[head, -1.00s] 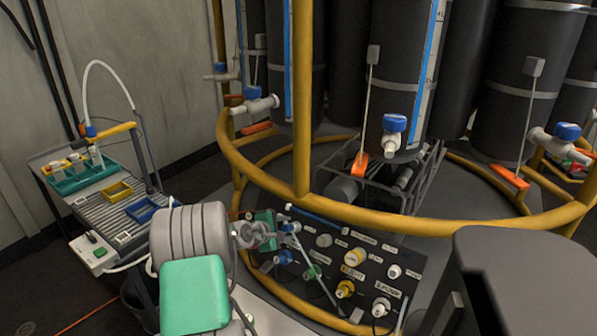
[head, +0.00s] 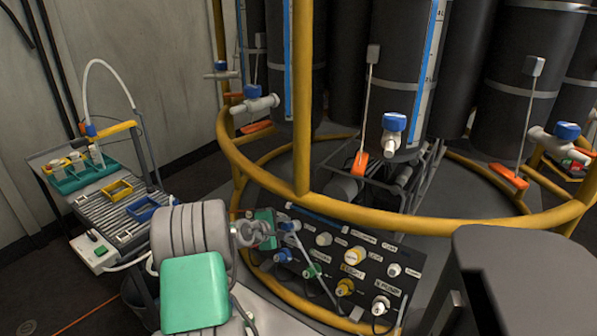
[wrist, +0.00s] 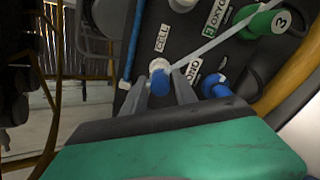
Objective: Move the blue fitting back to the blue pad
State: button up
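A blue fitting (wrist: 160,83) with a pale collar sits at the port marked CELL on the dark panel, between the two fingers of my gripper (wrist: 162,88) in the wrist view. The fingers lie close along both sides of it; I cannot tell whether they press on it. In the head view my gripper (head: 276,228) reaches the panel's upper left corner, and its fingers are small and partly hidden there. A blue-rimmed square (head: 134,212), apparently the blue pad, lies on the ribbed cart top at the left, well away from my gripper.
A second blue fitting (wrist: 218,88) sits close right of my fingers, with a green fitting (wrist: 268,22) beyond. A pale strip crosses the panel (head: 330,240). A yellow rail (head: 400,222) curves behind it. The cart also bears a yellow-rimmed square (head: 107,196) and a teal rack (head: 62,186).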

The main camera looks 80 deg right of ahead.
aim_at(284, 227)
grip_shut()
jog(key=shift+r, duration=0.15)
dwell(1.0)
jog(key=shift+w+a+r+p, duration=0.15)
jog(key=shift+a+r+p, duration=0.1)
jog(key=shift+a+p, duration=0.15)
jog(key=shift+p+v, duration=1.85)
jog(key=shift+v, duration=0.6)
jog(key=shift+f, duration=0.1)
